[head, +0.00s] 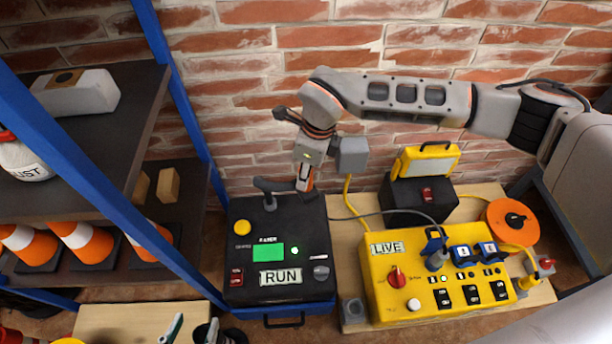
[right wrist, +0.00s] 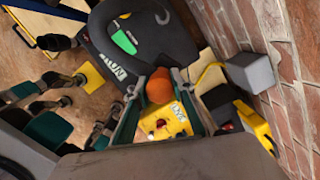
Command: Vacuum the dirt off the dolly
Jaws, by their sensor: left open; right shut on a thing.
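My left gripper (head: 193,329) is open and empty at the bottom edge of the head view, its teal fingertips apart. My right gripper (head: 305,182) is small and partly hidden in the head view, above the rear right of a black RUN box (head: 292,213). In the right wrist view, its fingers are shut on an orange thing (right wrist: 158,85), mostly hidden. A low wooden top with a blue edge (head: 135,318) stands at the lower left; I cannot tell whether it is the dolly. A white canister (head: 25,160), its label partly cut off as "UST", sits on the shelf. I see no clear dirt.
A yellow LIVE box (head: 385,275) with switches stands right of the RUN box. Behind it are a yellow lamp (head: 428,160) and an orange reel (head: 511,222). A blue-framed rack (head: 180,95) holds orange cones (head: 88,240) at left. A brick wall (head: 250,60) closes the back.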

